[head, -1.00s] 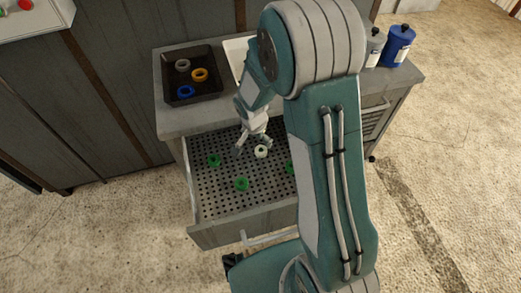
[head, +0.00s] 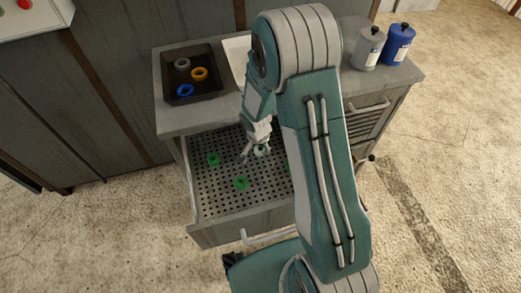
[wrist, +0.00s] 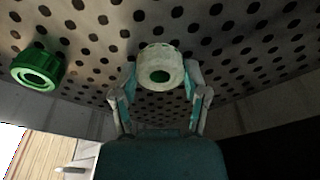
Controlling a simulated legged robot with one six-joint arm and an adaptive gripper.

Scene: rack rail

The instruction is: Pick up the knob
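The pale off-white knob (wrist: 162,68) sits in the open drawer on its perforated floor. In the head view the knob (head: 262,150) is partly covered by my gripper (head: 254,152). In the wrist view my gripper (wrist: 163,82) is open, with one finger on each side of the knob. Whether the fingers touch it is not clear. A green ring-shaped knob (wrist: 38,68) lies to the left in the wrist view. Green ones also show in the head view, at the left (head: 213,159) and front (head: 241,183) of the drawer, with another partly behind my arm.
The drawer (head: 243,226) has raised walls around the knobs. A black tray (head: 207,57) on the cabinet top holds grey, orange and blue rings. A white tray (head: 236,47) is partly behind my arm. Grey (head: 368,48) and blue (head: 397,46) bottles stand at the right.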

